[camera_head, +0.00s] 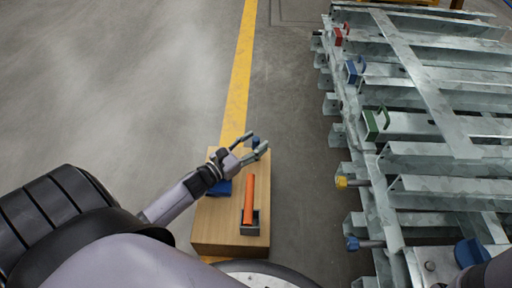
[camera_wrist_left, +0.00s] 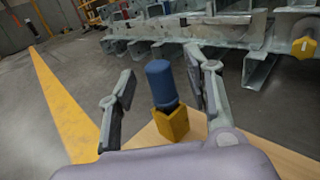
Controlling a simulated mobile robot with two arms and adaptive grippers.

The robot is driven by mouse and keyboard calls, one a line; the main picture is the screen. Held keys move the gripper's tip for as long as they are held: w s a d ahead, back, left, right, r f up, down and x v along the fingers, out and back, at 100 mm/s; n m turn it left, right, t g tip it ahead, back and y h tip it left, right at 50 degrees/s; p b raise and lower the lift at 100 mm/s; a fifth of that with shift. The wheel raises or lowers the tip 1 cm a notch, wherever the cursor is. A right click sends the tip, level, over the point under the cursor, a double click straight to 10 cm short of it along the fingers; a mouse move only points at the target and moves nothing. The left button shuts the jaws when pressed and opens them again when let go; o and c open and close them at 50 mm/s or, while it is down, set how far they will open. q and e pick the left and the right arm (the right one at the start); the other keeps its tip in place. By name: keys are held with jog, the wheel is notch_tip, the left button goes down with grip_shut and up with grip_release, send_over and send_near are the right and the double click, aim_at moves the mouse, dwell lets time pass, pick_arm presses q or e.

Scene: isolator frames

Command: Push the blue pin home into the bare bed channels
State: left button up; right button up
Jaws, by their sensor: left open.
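A blue pin (camera_wrist_left: 160,84) with a rounded top and dark lower part stands upright in a yellow holder (camera_wrist_left: 170,122). In the head view only a bit of blue (camera_head: 256,143) shows between the fingers, at the far end of the wooden box (camera_head: 205,224). My left gripper (camera_head: 256,147) is open there. In the left wrist view its fingers (camera_wrist_left: 164,92) stand on either side of the pin, apart from it as far as I can tell. The galvanised isolator frame (camera_head: 400,50), with its bed channels, lies to the right. My right gripper is not in view.
On the box are a blue block (camera_head: 223,188) and an orange bar (camera_head: 249,199) in a grey holder (camera_head: 251,227). Red (camera_head: 338,36), blue (camera_head: 354,71), green (camera_head: 373,124) and yellow (camera_head: 345,182) fittings and a blue-headed one (camera_head: 353,243) line the frame's near edge. Clear floor lies left.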

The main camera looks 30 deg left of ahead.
pick_arm(q)
jog(key=shift+w+d, duration=0.1)
jog(key=shift+w, duration=0.45)
jog(key=shift+c, duration=0.5)
grip_shut()
